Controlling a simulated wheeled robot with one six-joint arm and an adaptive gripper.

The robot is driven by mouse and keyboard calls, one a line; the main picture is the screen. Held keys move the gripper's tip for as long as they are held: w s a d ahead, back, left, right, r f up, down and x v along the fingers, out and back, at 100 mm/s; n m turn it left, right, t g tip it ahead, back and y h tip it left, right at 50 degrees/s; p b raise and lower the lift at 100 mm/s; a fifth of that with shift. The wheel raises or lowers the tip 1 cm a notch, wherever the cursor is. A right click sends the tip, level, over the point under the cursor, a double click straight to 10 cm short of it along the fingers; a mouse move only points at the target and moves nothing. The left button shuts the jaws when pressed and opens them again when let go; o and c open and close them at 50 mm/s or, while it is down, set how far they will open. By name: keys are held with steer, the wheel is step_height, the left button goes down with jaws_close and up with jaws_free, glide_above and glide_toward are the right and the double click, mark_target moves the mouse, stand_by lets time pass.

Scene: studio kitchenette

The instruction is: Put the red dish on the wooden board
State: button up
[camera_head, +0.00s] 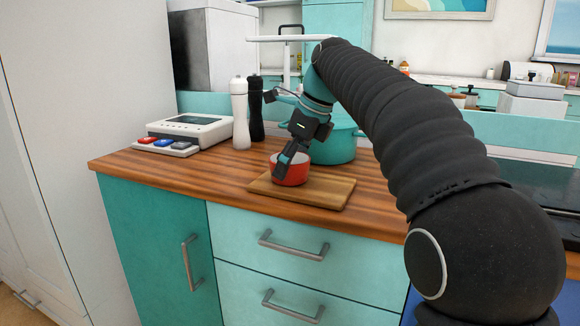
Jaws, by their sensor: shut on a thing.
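The red dish (291,174) is a small bowl, red outside with a pale inside. It is over the left part of the wooden board (325,193), which lies on the counter near its front edge. My gripper (284,164) reaches down from above and is shut on the near left side of the red dish. I cannot tell whether the dish touches the board or is held just above it. The gripper hides part of the dish's rim and wall.
A teal pot (335,145) stands just behind the board. White (240,112) and black (256,108) mills stand left of it. A white device (190,130) with coloured buttons is further left. The counter (215,171) is bare left of the board.

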steer(key=o, duration=1.2)
steer(key=shift+f, duration=0.1)
steer(key=p+v, duration=0.4)
steer(key=v, duration=0.7)
steer(key=shift+w+a, duration=0.1)
steer(key=shift+a, duration=0.05)
steer(key=shift+d+r+p, duration=0.3)
steer(key=shift+r, duration=0.35)
